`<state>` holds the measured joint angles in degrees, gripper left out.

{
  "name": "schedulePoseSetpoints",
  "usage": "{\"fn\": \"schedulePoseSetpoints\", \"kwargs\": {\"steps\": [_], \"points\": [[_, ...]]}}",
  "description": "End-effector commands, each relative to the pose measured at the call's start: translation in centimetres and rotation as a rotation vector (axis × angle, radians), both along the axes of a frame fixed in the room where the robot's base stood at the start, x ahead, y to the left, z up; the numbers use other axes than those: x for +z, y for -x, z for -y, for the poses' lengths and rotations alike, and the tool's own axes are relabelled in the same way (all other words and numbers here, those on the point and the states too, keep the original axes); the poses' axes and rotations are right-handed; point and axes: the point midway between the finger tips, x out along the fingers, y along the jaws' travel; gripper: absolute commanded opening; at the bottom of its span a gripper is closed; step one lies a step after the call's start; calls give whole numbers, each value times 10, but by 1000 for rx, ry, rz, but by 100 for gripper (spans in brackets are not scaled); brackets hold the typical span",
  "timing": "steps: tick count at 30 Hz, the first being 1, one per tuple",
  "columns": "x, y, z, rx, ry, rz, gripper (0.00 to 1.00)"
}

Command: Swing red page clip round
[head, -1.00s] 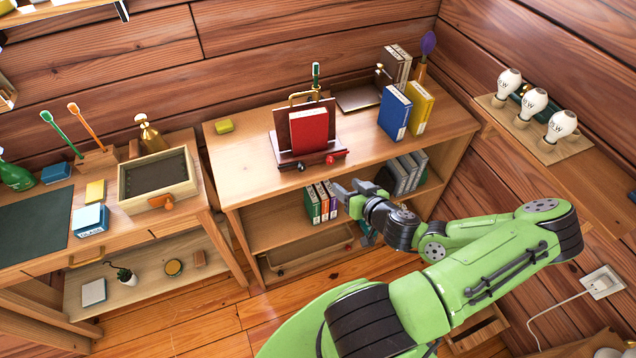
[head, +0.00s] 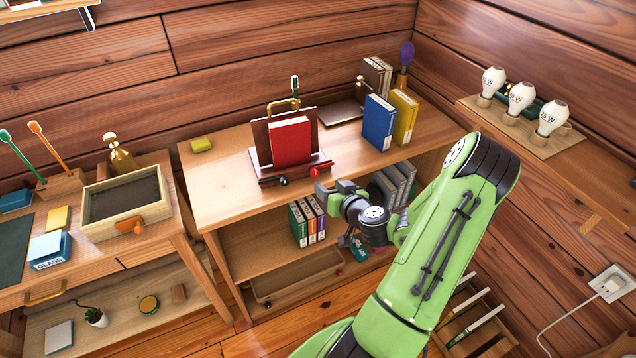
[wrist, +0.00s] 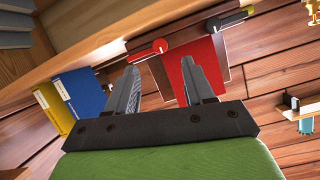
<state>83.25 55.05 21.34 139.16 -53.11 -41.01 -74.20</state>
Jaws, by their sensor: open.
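The red page clip (head: 315,172) is a small red-ended piece at the right of the front ledge of a dark wooden book stand (head: 264,174). It also shows in the wrist view (wrist: 160,46), beyond the tips of my gripper. A red book (head: 290,142) leans upright on the stand. A dark clip (head: 283,181) sits at the ledge's left. My gripper (head: 334,188) is open and empty, in front of the shelf and just below and right of the red clip. In the wrist view its fingers (wrist: 160,72) are spread apart, with the red book behind the right finger.
The stand is on a wooden shelf unit (head: 222,188). A blue book (head: 379,124) and a yellow book (head: 404,117) stand to its right. Several books (head: 306,222) fill part of the lower shelf near my gripper. The top left of the unit is mostly clear.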

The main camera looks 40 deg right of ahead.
Motion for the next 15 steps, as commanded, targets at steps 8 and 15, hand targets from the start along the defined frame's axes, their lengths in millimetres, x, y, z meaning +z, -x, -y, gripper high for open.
{"fn": "schedulePoseSetpoints", "kwargs": {"steps": [8, 15], "points": [[-16, -55, 15, 2, 3, 3, 53], [-27, -74, 22, -1, 2, 0, 53]]}}
